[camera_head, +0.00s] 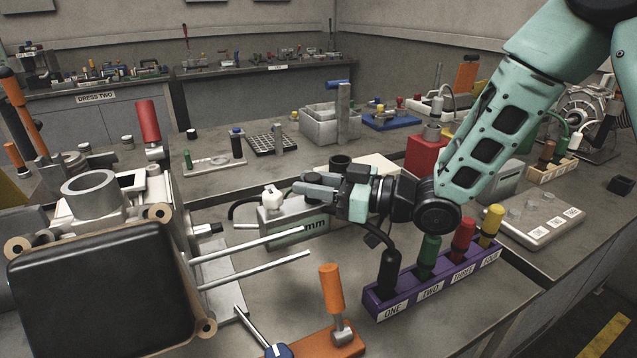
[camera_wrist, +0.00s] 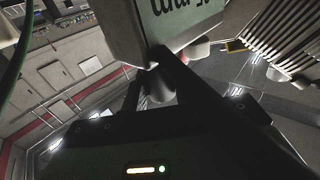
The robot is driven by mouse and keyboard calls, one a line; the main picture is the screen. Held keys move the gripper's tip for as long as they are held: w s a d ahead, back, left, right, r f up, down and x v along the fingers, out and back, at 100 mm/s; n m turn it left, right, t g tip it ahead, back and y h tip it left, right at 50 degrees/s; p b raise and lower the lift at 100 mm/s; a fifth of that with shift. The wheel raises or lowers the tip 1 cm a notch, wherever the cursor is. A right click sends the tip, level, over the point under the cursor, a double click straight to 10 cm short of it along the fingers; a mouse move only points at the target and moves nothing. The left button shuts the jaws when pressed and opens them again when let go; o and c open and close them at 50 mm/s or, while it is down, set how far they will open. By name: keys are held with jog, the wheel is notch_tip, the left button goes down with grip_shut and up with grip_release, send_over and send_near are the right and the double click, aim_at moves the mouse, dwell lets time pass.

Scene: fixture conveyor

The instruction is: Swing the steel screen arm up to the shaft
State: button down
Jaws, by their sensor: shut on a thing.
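A pale grey box with a green "mm" screen (camera_head: 312,224) stands on the bench at the middle; its screen face (camera_wrist: 180,22) is close in the wrist view. My gripper (camera_head: 312,188) is just above this box, with its fingers pointing left. In the wrist view my gripper (camera_wrist: 156,88) is closed around a rounded grey metal piece (camera_wrist: 161,86) beside the screen box, apparently part of the steel screen arm. Most of that piece is hidden by the fingers. Two bare steel rods (camera_head: 256,244) run out from the machine at left; I cannot tell which part is the shaft.
A purple rack (camera_head: 405,300) with coloured-handled tools stands right of the box. An orange-handled lever (camera_head: 331,288) rises in front. A large black-faced unit (camera_head: 100,290) fills the left front. A red block (camera_head: 426,156) stands behind my wrist.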

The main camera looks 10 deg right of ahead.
jog(key=shift+s+a, duration=0.15)
jog(key=c, duration=1.1)
grip_release()
jog(key=shift+a, duration=0.1)
jog(key=shift+d, duration=0.45)
jog(key=b+v, duration=0.1)
jog(key=v, duration=0.5)
jog(key=shift+s+d, duration=0.3)
jog(key=shift+s, duration=0.1)
